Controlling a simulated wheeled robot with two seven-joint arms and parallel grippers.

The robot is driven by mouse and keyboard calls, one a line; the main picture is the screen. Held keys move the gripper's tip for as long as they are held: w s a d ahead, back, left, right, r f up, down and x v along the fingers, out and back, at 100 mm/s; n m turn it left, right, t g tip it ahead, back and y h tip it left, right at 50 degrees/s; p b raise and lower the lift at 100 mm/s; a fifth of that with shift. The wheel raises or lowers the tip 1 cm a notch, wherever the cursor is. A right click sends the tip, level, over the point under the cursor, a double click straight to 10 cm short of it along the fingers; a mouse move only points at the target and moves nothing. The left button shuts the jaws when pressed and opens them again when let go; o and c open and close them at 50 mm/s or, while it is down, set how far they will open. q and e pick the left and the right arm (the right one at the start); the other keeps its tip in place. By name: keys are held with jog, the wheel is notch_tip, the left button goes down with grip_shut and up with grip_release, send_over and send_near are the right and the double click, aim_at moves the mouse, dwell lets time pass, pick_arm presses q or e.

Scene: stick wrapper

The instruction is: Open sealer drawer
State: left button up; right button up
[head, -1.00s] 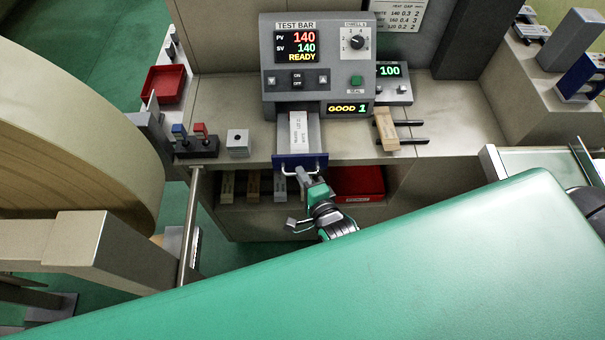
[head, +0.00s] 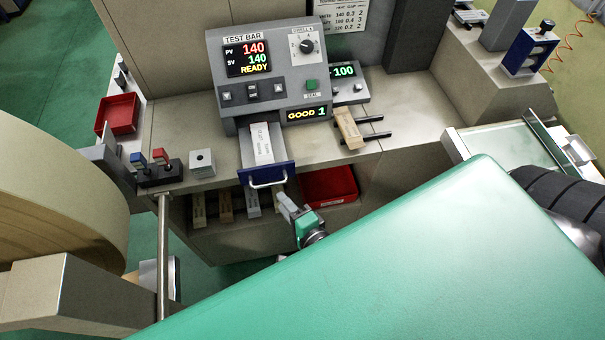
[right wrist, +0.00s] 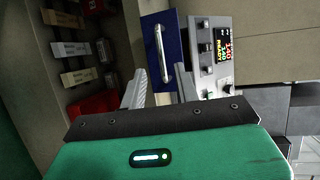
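The sealer (head: 268,62) is a grey unit on the bench, its display reading READY and a panel reading GOOD 1. Its drawer stands pulled out, with a blue front (head: 282,172) and a silver bar handle (head: 266,183). A pale labelled stick (head: 262,144) lies in the drawer. My right gripper (head: 284,200) is just below and right of the handle, apart from it. In the right wrist view its fingers (right wrist: 160,88) are spread and empty, and the handle (right wrist: 160,55) shows beyond the gap between them. My left gripper is not in view.
A wooden block (head: 349,130) lies by two black prongs to the right. A red tray (head: 328,187) and several labelled bars are on the shelf below. A small metal cube (head: 202,162) stands left of the drawer. A large tan roll (head: 60,180) fills the left side.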

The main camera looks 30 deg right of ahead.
jog(key=a+b+v, duration=0.1)
jog(key=v, duration=0.6)
jog(key=shift+s+d+b, duration=0.2)
jog(key=shift+d+b, duration=0.1)
jog(key=shift+d, duration=0.15)
jog(key=s+f+n+g, duration=0.3)
jog(key=f+n, duration=0.1)
jog(key=f, duration=0.8)
jog(key=s+f+n+g, duration=0.2)
jog(key=f+n, duration=0.1)
jog(key=f, duration=0.8)
jog(key=s+f+n+g, duration=0.3)
jog(key=f+n, duration=0.1)
jog(key=f, duration=0.8)
jog(key=s+d+f+n+g+h, duration=0.1)
jog(key=s+d+f+n+g, duration=0.2)
jog(key=s+f, duration=0.5)
jog(key=s+d+f+n+g+h, duration=0.1)
jog(key=s+d+f+n+g, duration=0.2)
jog(key=s+d+f+n, duration=0.2)
jog(key=s+d+f, duration=0.3)
jog(key=f, duration=0.2)
jog(key=shift+s+f+n+g, duration=0.25)
jog(key=shift+f+n+g, duration=0.05)
jog(key=shift+n, duration=0.1)
